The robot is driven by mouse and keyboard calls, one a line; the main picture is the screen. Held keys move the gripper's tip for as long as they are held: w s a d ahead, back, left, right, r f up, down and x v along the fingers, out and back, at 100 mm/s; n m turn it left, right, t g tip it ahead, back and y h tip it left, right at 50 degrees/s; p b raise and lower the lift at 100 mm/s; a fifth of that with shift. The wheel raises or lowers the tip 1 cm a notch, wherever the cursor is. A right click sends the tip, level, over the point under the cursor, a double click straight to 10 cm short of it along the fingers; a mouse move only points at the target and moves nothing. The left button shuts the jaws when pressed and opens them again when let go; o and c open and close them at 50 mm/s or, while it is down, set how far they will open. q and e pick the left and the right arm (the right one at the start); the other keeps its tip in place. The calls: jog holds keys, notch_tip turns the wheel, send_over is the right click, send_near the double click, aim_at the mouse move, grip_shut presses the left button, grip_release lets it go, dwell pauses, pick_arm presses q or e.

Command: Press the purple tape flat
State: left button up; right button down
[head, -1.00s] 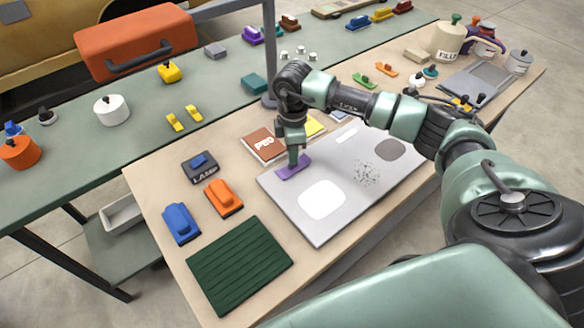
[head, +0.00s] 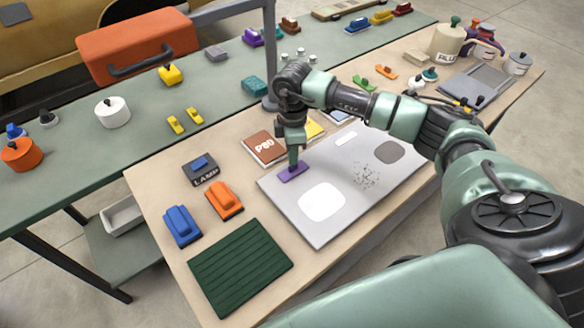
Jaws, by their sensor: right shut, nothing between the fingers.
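The purple tape (head: 288,176) is a short strip lying at the far left corner of a grey panel (head: 330,232) on the wooden table. My right gripper (head: 293,166) points straight down with its shut fingertips on or just over the tape, and nothing is held between them. The fingertips hide part of the tape, and I cannot tell whether they touch it. The panel also bears a white patch, a grey patch and a speckled area. My left gripper is not in view.
A brown book-like block (head: 264,148) lies just behind the panel. To the left are a lamp box (head: 201,170), an orange block (head: 224,200), a blue block (head: 182,226) and a green ribbed mat (head: 240,266). A grey post (head: 269,60) rises behind my right arm.

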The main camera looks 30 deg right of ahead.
jog(key=shift+r+p, duration=1.9)
jog(key=shift+r, duration=1.05)
jog(key=shift+s+f, duration=0.1)
jog(key=shift+f, duration=0.05)
